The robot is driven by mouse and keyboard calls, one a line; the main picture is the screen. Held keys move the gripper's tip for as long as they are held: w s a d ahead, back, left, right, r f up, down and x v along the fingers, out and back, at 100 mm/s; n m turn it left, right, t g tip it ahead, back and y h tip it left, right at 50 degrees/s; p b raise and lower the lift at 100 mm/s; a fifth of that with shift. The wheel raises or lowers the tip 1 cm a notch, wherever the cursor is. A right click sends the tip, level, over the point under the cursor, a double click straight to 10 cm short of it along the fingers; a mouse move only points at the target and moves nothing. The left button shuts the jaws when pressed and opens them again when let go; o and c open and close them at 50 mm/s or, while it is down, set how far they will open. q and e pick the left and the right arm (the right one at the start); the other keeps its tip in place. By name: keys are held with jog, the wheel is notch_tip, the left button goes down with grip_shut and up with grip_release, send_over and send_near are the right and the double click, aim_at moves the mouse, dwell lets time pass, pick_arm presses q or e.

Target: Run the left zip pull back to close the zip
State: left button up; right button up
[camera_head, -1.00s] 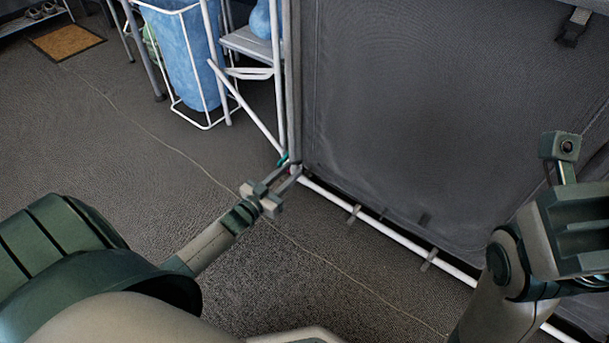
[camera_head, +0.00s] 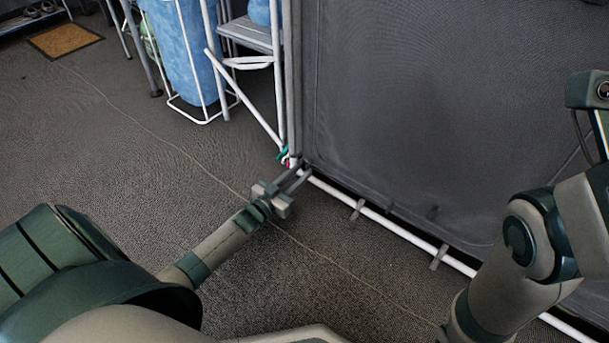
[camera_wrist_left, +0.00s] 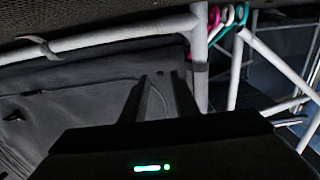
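A dark grey fabric panel (camera_head: 410,110) in a white tube frame fills the right of the head view. My left gripper (camera_head: 304,174) is low at the panel's lower left corner, by the frame's corner. In the left wrist view its two dark fingers (camera_wrist_left: 163,78) stand apart, with grey fabric (camera_wrist_left: 85,110) behind them and no object clearly held. A thin dark seam line runs across that fabric; I cannot tell whether it is the zip. I cannot make out the left zip pull in either view. My right arm shows at the right, but its fingers do not.
Pink and green rings (camera_wrist_left: 228,14) hang on the white poles beside the corner. A white rack with a blue bag (camera_head: 187,50) and a grey step (camera_head: 245,35) stand behind it. A brown mat (camera_head: 64,40) lies far left.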

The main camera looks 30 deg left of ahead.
aim_at(306, 167)
pick_arm(q)
jog(key=shift+w+d+b, duration=0.1)
jog(key=shift+w+b, duration=0.5)
jog(key=shift+w, duration=0.95)
jog(key=shift+c, duration=0.3)
grip_shut()
